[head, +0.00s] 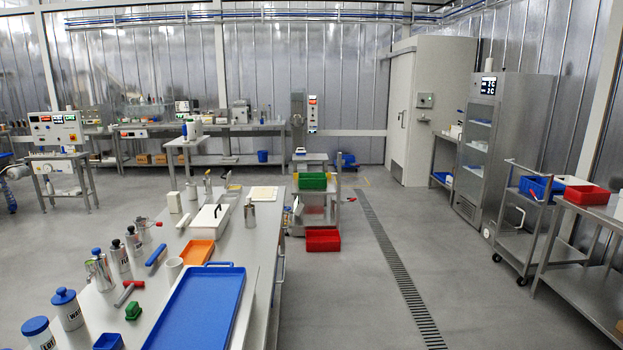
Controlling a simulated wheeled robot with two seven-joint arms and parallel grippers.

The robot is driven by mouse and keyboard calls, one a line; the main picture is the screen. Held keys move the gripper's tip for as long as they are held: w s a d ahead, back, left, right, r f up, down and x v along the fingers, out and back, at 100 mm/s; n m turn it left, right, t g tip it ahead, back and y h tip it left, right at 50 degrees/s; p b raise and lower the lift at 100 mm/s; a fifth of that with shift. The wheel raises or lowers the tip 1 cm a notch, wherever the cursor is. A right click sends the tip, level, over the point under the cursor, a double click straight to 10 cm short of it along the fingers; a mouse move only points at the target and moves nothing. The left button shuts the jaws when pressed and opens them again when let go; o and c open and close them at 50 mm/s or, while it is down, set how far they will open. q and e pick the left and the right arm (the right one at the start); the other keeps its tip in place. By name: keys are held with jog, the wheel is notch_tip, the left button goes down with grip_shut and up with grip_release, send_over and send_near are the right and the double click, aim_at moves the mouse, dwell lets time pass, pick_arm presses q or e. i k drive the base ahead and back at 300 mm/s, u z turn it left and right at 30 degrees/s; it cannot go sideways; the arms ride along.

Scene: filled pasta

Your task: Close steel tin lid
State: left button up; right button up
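No gripper or arm of mine shows in the head view. A long grey table (262,250) runs away from me, left of centre. A steel canister (249,214) with a dark knob on top stands near its right edge, towards the far part. A steel jug-like vessel (100,273) with a blue knob stands at the left edge, nearer to me. I cannot tell which of these is the steel tin, or whether either lid is fully seated. A pale rectangular box (203,219) with a dark handle on top lies left of the steel canister.
A blue tray (198,310) and an orange tray (195,253) lie on the table. A trolley with a green bin (312,181) and a red bin (322,240) stands beyond.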

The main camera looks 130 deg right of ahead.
aim_at(227, 179)
jog(key=z, duration=1.75)
jog(key=i, duration=4.55)
jog(key=z, duration=2.1)
jog(key=i, duration=3.05)
jog(key=z, duration=1.6)
